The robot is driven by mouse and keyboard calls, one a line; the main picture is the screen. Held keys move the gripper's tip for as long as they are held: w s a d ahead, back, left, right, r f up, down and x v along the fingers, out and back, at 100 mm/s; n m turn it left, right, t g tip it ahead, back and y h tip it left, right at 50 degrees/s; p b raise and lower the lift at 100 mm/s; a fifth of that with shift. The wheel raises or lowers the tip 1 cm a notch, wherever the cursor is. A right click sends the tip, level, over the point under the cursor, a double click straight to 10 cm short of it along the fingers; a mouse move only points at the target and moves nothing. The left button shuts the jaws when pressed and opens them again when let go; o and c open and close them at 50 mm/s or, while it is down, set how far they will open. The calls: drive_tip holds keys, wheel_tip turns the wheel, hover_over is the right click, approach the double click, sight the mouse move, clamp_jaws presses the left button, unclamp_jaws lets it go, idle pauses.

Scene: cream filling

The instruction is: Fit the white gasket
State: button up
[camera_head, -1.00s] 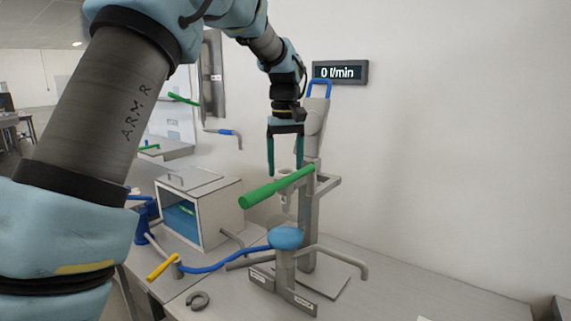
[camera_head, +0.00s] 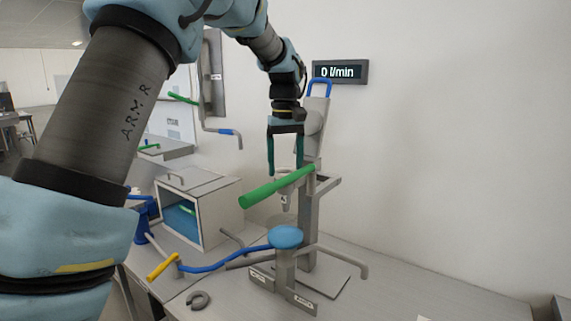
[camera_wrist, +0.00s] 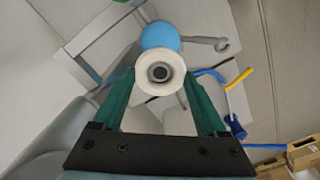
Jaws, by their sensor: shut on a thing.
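The white gasket (camera_wrist: 175,63), a round white ring with a grey and dark centre, sits between the two green fingertips in the wrist view. My gripper (camera_wrist: 159,80) is shut on it; the same gripper (camera_head: 285,171) hangs fingers down in the head view. The gripper is at the upper part of the grey filling stand (camera_head: 308,210), just above and behind the green handle (camera_head: 275,187). A grey nozzle (camera_head: 286,201) shows below the handle. The handle partly hides the space under the fingertips, and I cannot tell whether the gasket touches the stand.
A blue round pad (camera_head: 286,237) stands under the nozzle. A blue lever with a yellow end (camera_head: 163,265) reaches left. A white open-front box (camera_head: 200,180) is behind on the left. The table's right side is clear.

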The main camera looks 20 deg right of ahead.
drive_tip(key=shift+f, duration=0.1)
drive_tip(key=o, duration=1.2)
drive_tip(key=shift+o, duration=0.2)
drive_tip(key=shift+r, duration=3.5)
